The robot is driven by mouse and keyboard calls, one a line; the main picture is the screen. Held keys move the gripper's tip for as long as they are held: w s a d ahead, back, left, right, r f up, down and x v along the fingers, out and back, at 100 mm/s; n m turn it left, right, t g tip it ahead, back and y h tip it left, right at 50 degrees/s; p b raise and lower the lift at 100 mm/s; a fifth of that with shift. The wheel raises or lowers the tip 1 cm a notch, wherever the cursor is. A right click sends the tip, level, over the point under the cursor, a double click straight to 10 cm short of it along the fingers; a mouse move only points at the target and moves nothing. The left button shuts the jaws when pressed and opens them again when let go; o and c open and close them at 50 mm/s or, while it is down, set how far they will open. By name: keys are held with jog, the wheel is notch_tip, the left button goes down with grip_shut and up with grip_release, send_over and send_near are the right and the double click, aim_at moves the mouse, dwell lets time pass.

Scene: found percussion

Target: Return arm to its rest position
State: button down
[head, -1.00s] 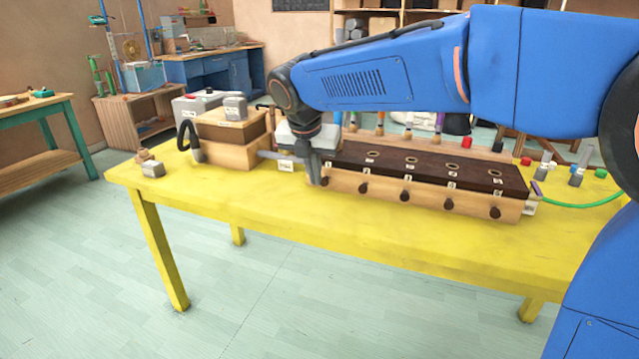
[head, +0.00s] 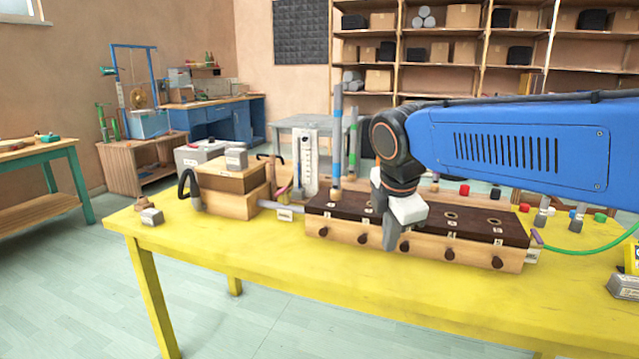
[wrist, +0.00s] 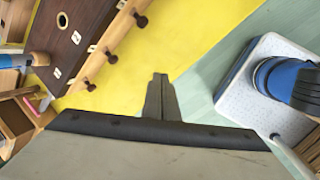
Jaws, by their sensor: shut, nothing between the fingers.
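My gripper (head: 391,238) is shut and empty. In the head view it points down in front of the long wooden box with a dark top (head: 460,222), near the box's row of dark knobs, and hides part of its front. I cannot tell how far it is from the box. In the wrist view the closed fingers (wrist: 160,80) point toward the yellow table's edge, and the box with its knobs (wrist: 90,45) is at upper left.
The yellow table (head: 290,240) holds a wooden bellows-like box (head: 230,190) on the left, a white gauge board (head: 305,160), blue and green upright tubes (head: 338,130), and small weights at right. A green hose (head: 585,250) runs right. The table's front strip is clear.

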jog(key=s+d+f+m, duration=0.7)
jog(key=s+m, duration=0.3)
jog(key=s+d+f+m, duration=0.7)
jog(key=s+m, duration=0.3)
jog(key=m, duration=0.1)
jog(key=shift+s+d+t+y, duration=0.25)
jog(key=shift+t+y, duration=0.05)
jog(key=shift+t, duration=0.1)
jog(key=shift+r, duration=0.1)
dwell(1.6)
